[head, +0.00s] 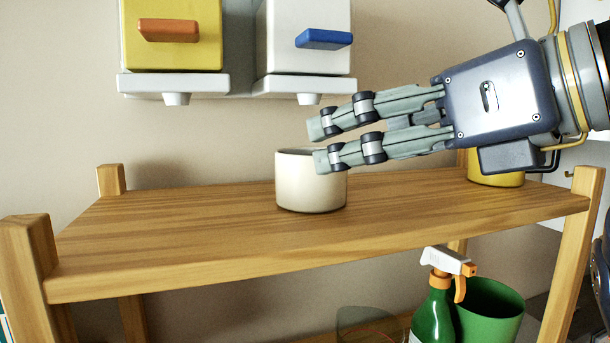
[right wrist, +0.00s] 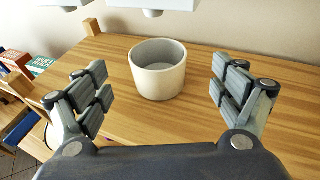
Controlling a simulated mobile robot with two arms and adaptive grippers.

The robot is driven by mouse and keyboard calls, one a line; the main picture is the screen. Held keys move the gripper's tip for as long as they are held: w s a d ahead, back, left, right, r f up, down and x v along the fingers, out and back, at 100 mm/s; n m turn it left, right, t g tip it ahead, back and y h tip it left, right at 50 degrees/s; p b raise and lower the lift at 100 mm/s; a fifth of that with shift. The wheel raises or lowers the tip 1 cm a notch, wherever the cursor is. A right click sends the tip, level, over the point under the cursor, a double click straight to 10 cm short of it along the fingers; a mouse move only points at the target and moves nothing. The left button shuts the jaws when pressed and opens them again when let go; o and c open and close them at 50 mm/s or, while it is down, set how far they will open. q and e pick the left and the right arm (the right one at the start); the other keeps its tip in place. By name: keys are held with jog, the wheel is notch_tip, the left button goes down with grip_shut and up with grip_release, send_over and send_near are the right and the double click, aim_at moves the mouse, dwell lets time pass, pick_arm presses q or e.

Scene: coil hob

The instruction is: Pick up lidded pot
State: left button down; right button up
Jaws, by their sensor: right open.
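A cream, round pot (head: 311,192) stands upright on a wooden shelf top (head: 200,225). In the right wrist view this pot (right wrist: 157,82) has an open top with a grey inside, and no lid shows on it. My right gripper (head: 318,143) comes in from the right, open, its fingertips at the pot's rim height and overlapping it in the head view. In the right wrist view the fingers (right wrist: 161,78) are spread wide and empty, with the pot ahead between them. Contact is not visible. My left gripper is not in view.
A yellow container (head: 497,180) stands at the shelf's right end, partly hidden behind my right gripper. Yellow (head: 172,45) and white (head: 303,45) dispensers hang on the wall above. A green spray bottle (head: 432,312) and green bin (head: 487,310) are below. The shelf's left half is clear.

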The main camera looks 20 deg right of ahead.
aim_at(311, 154)
jog(key=shift+p+x, duration=0.3)
jog(key=shift+x, duration=0.85)
jog(key=shift+w+a, duration=0.25)
jog(key=shift+a, duration=0.05)
jog(key=p+x, duration=0.3)
jog(key=x, duration=0.1)
jog(key=shift+w+a, duration=0.1)
jog(key=shift+w, duration=0.25)
jog(key=shift+w+a+f, duration=0.15)
jog(key=shift+w+f, duration=0.05)
jog(key=shift+w, duration=0.15)
jog(key=shift+c, duration=0.3)
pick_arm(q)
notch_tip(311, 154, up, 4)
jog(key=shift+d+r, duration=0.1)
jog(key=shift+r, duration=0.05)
pick_arm(e)
jog(key=c, duration=1.3)
